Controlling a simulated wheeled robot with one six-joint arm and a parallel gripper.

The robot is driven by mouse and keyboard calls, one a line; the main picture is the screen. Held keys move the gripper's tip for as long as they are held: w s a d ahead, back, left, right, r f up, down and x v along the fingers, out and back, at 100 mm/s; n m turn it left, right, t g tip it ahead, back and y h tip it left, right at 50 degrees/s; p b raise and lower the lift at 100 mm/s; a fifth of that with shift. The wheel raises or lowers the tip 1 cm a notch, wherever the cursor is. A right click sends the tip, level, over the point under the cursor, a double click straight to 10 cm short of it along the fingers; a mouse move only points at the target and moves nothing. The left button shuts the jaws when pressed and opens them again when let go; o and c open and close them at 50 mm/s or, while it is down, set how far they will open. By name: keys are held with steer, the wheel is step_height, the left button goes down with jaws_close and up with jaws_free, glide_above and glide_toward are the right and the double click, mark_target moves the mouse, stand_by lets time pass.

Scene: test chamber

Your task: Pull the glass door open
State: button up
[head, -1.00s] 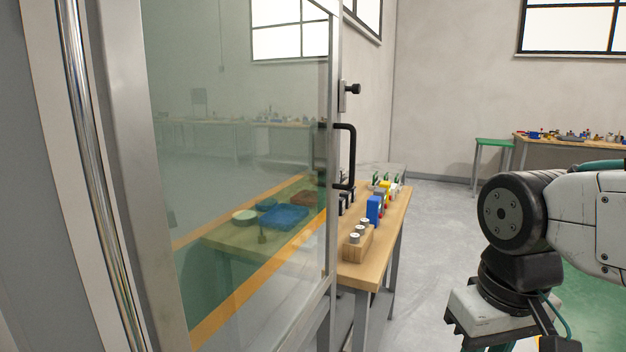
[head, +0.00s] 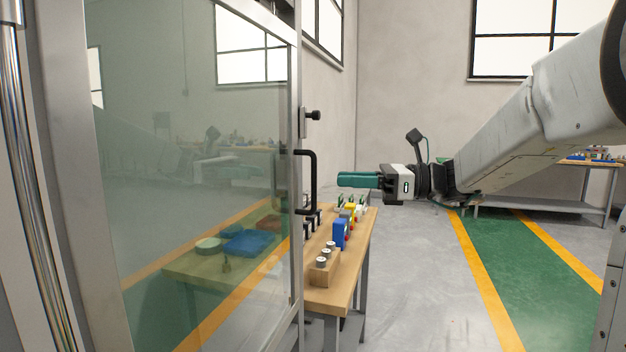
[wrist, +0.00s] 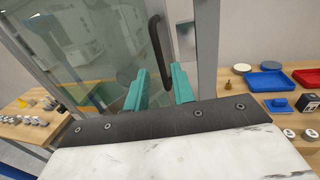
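The glass door (head: 190,190) is a tinted pane in a grey metal frame, filling the left of the head view. It also shows in the wrist view (wrist: 90,45). Its black bar handle (head: 313,180) stands upright on the near frame edge. My gripper (head: 341,180) has teal fingers and is level with the handle, a short gap to its right. In the wrist view the fingers (wrist: 159,82) are apart and empty, and the handle (wrist: 155,45) lies ahead, in line with the gap between them. I cannot tell whether the door is fully shut.
A black knob (head: 313,115) sticks out above the handle. A wooden bench (head: 345,270) with a block of cylinders (head: 322,270) and small coloured items stands below the gripper. A workbench (head: 560,203) stands at the far right. The floor right of the wooden bench is clear.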

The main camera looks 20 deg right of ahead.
mark_target(315, 206)
steer(key=x, duration=0.7)
steer(key=shift+w+a, duration=0.1)
steer(key=shift+a, duration=0.1)
jaws_close()
steer(key=shift+d, duration=0.1)
